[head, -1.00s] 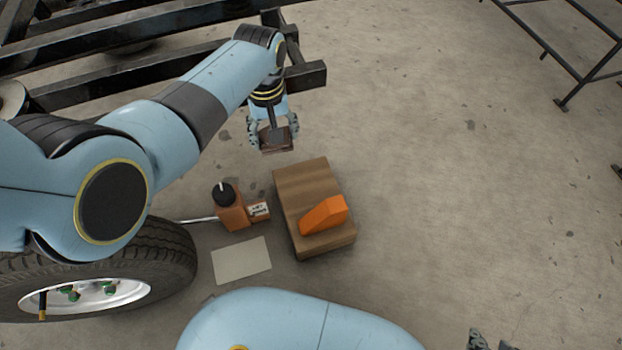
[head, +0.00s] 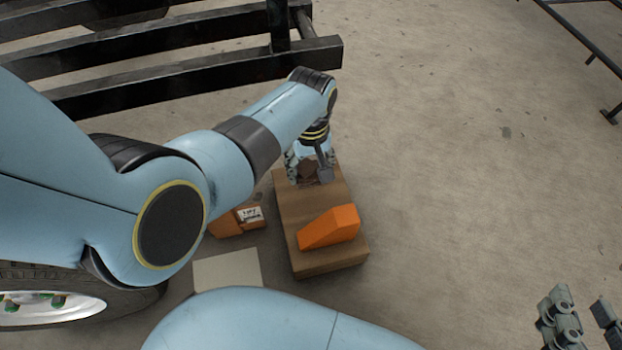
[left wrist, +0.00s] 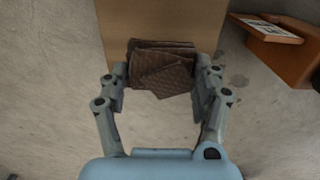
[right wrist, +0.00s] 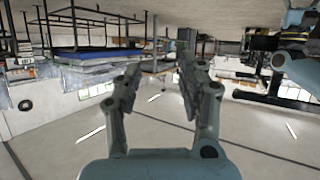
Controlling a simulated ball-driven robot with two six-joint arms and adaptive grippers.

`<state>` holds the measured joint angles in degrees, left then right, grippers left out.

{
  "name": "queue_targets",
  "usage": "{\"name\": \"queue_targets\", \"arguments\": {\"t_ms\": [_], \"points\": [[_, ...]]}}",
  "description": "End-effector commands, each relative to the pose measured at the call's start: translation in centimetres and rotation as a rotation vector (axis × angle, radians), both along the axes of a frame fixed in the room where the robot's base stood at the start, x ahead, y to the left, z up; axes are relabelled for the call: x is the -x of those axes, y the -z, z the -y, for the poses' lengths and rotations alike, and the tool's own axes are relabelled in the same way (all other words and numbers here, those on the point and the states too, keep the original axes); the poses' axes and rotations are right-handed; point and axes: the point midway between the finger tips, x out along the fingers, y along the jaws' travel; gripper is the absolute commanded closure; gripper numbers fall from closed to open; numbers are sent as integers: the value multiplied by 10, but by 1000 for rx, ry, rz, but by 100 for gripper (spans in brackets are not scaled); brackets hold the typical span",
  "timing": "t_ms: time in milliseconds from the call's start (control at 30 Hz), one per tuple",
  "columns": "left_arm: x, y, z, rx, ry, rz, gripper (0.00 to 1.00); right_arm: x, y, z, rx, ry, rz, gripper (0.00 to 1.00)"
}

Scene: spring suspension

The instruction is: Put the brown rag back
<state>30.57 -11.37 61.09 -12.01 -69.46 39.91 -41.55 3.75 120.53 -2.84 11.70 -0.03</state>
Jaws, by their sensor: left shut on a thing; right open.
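The brown rag (left wrist: 162,70) is a folded dark brown cloth between the fingers of my left gripper (left wrist: 161,88) in the left wrist view. In the head view the left gripper (head: 309,180) is over the far end of a wooden block (head: 303,205), with the rag (head: 307,170) partly hidden by the fingers. I cannot tell whether the rag touches the block. The block also shows behind the rag in the left wrist view (left wrist: 150,20). My right gripper (right wrist: 155,85) is open and empty, and shows at the lower right of the head view (head: 580,318).
An orange wedge (head: 330,226) sits on the block's near end. An orange device with a label (head: 238,220) stands left of it, partly behind my arm. A pale sheet (head: 228,270) lies on the floor. Dark metal beams (head: 200,75) are at the upper left.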

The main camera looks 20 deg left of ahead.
Motion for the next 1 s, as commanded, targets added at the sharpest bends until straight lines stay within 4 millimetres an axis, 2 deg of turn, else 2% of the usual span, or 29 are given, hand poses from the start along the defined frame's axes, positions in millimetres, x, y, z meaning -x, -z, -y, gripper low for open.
{"name": "queue_targets", "arguments": {"t_ms": [33, 200, 467, 567, 800, 1000], "points": [[0, 3, 0, 0, 0, 0, 65, -13, -12, -1, 0, -6, 58, 60], [-1, 8, 0, 0, 0, 1, 65, -37, -43, -4, 1, -21, 192, 60], [-1, 12, 0, 0, 0, 1, 65, -50, -63, -6, 1, -30, 278, 60], [0, 18, 0, 0, 0, 0, 65, -60, -81, -8, 0, -38, 359, 60], [1, 33, 0, 0, 0, -1, 65, -84, -147, -16, 1, -72, 639, 60], [0, 43, 0, 0, 0, 0, 65, -88, -197, -22, 1, -99, 854, 60]]}}
